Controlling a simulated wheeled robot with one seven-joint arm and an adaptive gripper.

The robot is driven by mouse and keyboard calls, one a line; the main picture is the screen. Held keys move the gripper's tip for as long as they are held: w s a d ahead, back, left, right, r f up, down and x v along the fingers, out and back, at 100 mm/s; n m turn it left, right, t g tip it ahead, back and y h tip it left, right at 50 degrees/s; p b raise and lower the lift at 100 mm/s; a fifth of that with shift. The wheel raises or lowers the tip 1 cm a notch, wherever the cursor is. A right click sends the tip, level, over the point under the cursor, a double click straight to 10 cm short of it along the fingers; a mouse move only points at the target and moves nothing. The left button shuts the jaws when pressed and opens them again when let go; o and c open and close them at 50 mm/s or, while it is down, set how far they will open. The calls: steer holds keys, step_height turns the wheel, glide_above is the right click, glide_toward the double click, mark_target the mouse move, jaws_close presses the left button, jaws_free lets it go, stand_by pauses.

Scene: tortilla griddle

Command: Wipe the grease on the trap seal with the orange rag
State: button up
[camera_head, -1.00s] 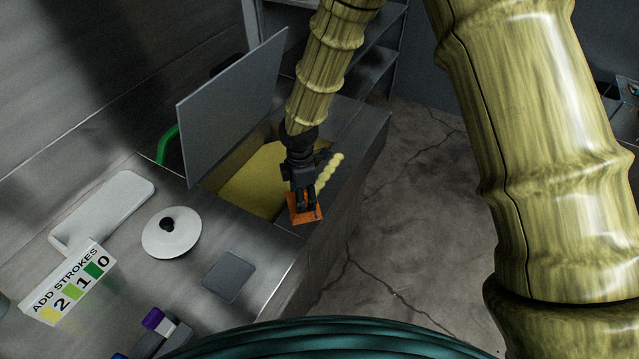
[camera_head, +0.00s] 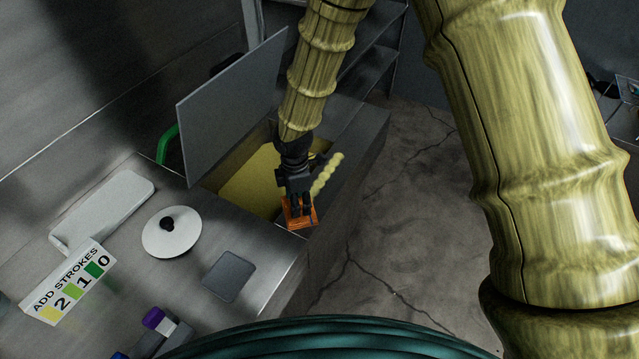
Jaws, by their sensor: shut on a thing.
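My gripper (camera_head: 299,208) points down and is shut on the orange rag (camera_head: 291,220), at the near right corner of the open trap. The rag shows as a small flat square under the fingertips, at the metal rim. I cannot tell whether it presses on the rim. The trap (camera_head: 250,180) is a recess with a yellowish inside, and its grey lid (camera_head: 232,110) stands raised at the left. A wavy pale yellow strip, seemingly the grease (camera_head: 328,173), lies along the right rim just right of my gripper. My gripper hides part of the rim.
On the metal counter are a white tray (camera_head: 102,212), a white round lid with a black knob (camera_head: 171,232), a grey square pad (camera_head: 229,276) and an "ADD STROKES" card (camera_head: 68,283). A purple-capped item (camera_head: 154,318) is at the front. Floor lies open to the right.

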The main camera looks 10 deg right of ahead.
steer(key=shift+s+a, duration=0.8)
steer(key=shift+s, duration=0.3)
steer(key=shift+w+d+r+p, duration=0.1)
steer(key=shift+w+d+p, duration=0.2)
steer(key=shift+w+d, duration=0.5)
steer(key=shift+w+d+p, duration=0.3)
steer(key=shift+w+d, duration=0.2)
steer(key=shift+w, duration=0.5)
steer(key=shift+w+d, duration=0.2)
steer(key=shift+w, duration=0.1)
steer(key=shift+w+d+p, duration=0.2)
steer(key=shift+w+d, duration=0.55)
steer(key=shift+w, duration=0.25)
steer(key=shift+w+d+p, duration=0.2)
steer(key=shift+w+d, duration=0.55)
steer(key=shift+w, duration=0.2)
steer(key=shift+w, duration=0.1)
